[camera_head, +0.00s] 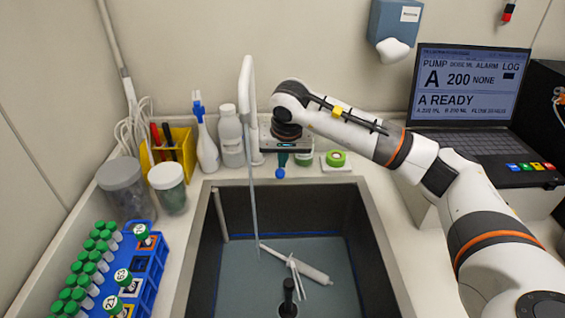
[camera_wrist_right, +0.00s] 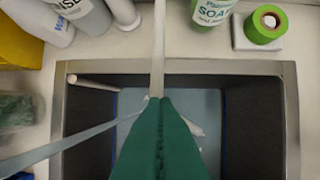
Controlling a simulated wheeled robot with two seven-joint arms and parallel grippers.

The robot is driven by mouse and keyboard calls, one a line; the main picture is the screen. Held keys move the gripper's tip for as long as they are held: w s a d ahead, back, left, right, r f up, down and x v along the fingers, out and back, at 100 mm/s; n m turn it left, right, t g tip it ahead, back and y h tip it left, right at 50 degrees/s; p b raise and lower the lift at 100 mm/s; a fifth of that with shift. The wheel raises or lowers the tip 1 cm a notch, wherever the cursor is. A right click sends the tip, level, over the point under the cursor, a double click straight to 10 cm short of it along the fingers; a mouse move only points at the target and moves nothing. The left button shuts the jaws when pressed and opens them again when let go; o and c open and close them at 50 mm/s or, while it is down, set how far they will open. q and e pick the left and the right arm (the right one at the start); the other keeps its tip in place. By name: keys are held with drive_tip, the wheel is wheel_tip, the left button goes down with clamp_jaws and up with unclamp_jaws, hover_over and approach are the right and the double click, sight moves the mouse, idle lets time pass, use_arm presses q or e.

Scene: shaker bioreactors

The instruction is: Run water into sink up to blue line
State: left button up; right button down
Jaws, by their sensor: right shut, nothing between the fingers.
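The dark-walled sink (camera_head: 203,262) has a pale blue-grey water surface or floor (camera_head: 235,275); the wrist view also shows the sink (camera_wrist_right: 262,75). A thin blue line (camera_head: 300,235) runs along its walls, close to where the grey surface meets them. The white arched tap (camera_head: 246,85) stands behind the sink, and a thin grey stream (camera_head: 254,200) drops from its spout into the sink. My right gripper (camera_head: 282,160) is shut and empty above the back rim, beside the tap, its green fingers (camera_wrist_right: 160,140) together. A blue knob (camera_head: 280,173) shows by the fingertips; contact is unclear. My left gripper is out of view.
A white tube-like item (camera_head: 300,265) and a black upright piece (camera_head: 288,296) are in the sink. Bottles (camera_head: 230,135), a soap bottle (camera_wrist_right: 212,12) and green tape (camera_head: 335,158) stand behind. A blue tube rack (camera_head: 150,275) is left; a laptop (camera_head: 470,90) is right.

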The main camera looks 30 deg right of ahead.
sight(283, 175)
drive_tip(key=shift+t, duration=0.4)
drive_tip(key=f+b, duration=0.1)
drive_tip(key=s+f+b, duration=0.1)
drive_tip(key=f, duration=0.1)
drive_tip(key=f+b, duration=0.1)
drive_tip(key=b, duration=0.1)
drive_tip(key=shift+s+a+f, duration=0.15)
drive_tip(key=shift+a+f, duration=0.15)
drive_tip(key=shift+a, duration=0.05)
drive_tip(key=shift+f, duration=0.4)
drive_tip(key=shift+f+b, duration=0.15)
drive_tip(key=shift+b, duration=0.15)
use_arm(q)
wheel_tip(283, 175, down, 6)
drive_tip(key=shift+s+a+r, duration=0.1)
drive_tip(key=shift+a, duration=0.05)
use_arm(e)
drive_tip(key=shift+r, duration=0.2)
